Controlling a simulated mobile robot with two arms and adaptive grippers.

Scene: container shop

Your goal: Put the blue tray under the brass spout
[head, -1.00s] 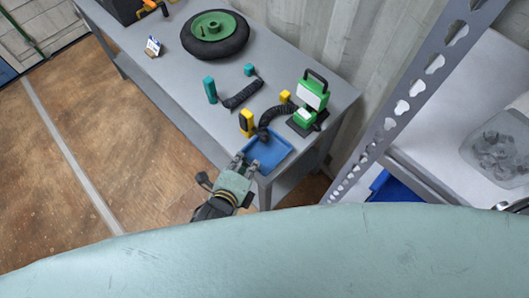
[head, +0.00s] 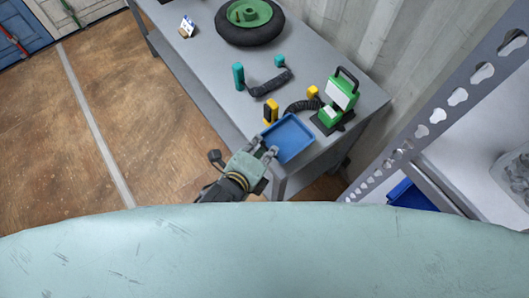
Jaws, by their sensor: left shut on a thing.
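The blue tray (head: 290,137) is at the near corner of the grey workbench in the head view. My left gripper (head: 269,153) is shut on its near left edge. I cannot tell whether the tray rests on the bench or is slightly raised. No brass spout can be made out; the hose's near end seems hidden by the tray. My right gripper is not in view.
A yellow block (head: 270,111) stands close behind the tray's left corner. A teal cylinder (head: 238,76), a second black hose piece (head: 270,83) and a green-hubbed wheel (head: 250,20) are farther back on the bench (head: 205,65). A perforated shelf post (head: 435,115) rises at the right.

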